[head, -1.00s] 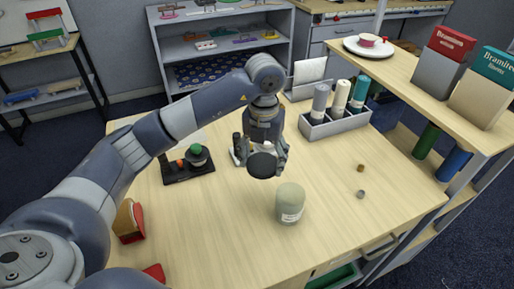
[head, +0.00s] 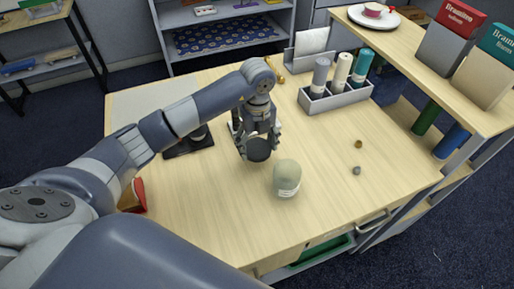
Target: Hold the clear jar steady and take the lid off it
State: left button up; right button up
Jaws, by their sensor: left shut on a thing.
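A pale grey-green jar (head: 287,176) with a white label stands on the light wooden table, near its middle. No dark lid sits on its top. My left gripper (head: 258,143) points down behind and to the left of the jar. It is shut on a dark round lid (head: 259,151), which it holds apart from the jar, close to the table; the exact height is hard to tell. My right gripper is out of view, so nothing is seen holding the jar.
A grey caddy (head: 336,97) with several bottles stands at the back. Two small pieces (head: 358,144) lie right of the jar. A dark tray (head: 188,142) is partly hidden behind my left arm. A raised shelf (head: 440,68) runs along the right. The front of the table is clear.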

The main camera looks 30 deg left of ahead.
aim_at(258, 148)
pick_arm(q)
notch_tip(258, 148, down, 3)
jog(key=shift+s+f+p, duration=0.1)
jog(key=shift+p, duration=0.3)
jog(key=shift+f, duration=0.25)
jog(key=shift+f, duration=0.1)
jog(key=o, duration=1.2)
jog(key=shift+r, duration=0.35)
notch_tip(258, 148, up, 11)
jog(key=b, duration=0.3)
jog(key=shift+f, duration=0.2)
jog(key=shift+r, duration=0.5)
